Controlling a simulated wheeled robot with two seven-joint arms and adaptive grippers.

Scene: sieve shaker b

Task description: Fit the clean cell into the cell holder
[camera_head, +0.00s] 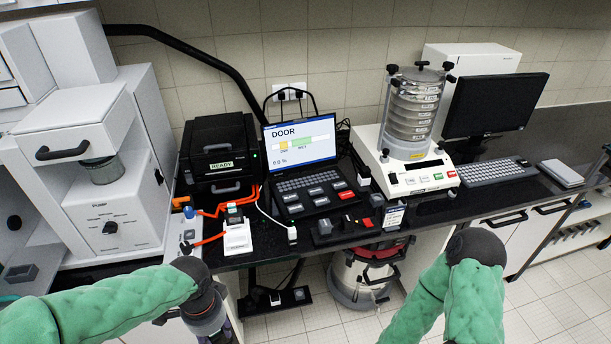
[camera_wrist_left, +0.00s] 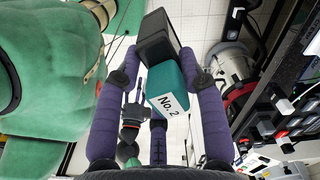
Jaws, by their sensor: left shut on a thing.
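In the left wrist view my left gripper (camera_wrist_left: 157,62) has its purple fingers on both sides of a block with a teal part (camera_wrist_left: 168,85) and a dark grey end (camera_wrist_left: 158,38). The teal part carries a white label reading "No. 2". I take this block to be the cell; whether it is clean I cannot tell. In the head view my left wrist (camera_head: 205,310) is low at the front left, before the bench edge, and the held block is hidden. My right arm shows at the lower right, but its gripper is out of sight. I cannot make out the cell holder for certain.
A black instrument (camera_head: 215,160) showing "READY" stands at the back left of the bench. A laptop (camera_head: 303,150) shows "DOOR" and "0.0 %". A sieve shaker (camera_head: 410,115) stands to the right.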

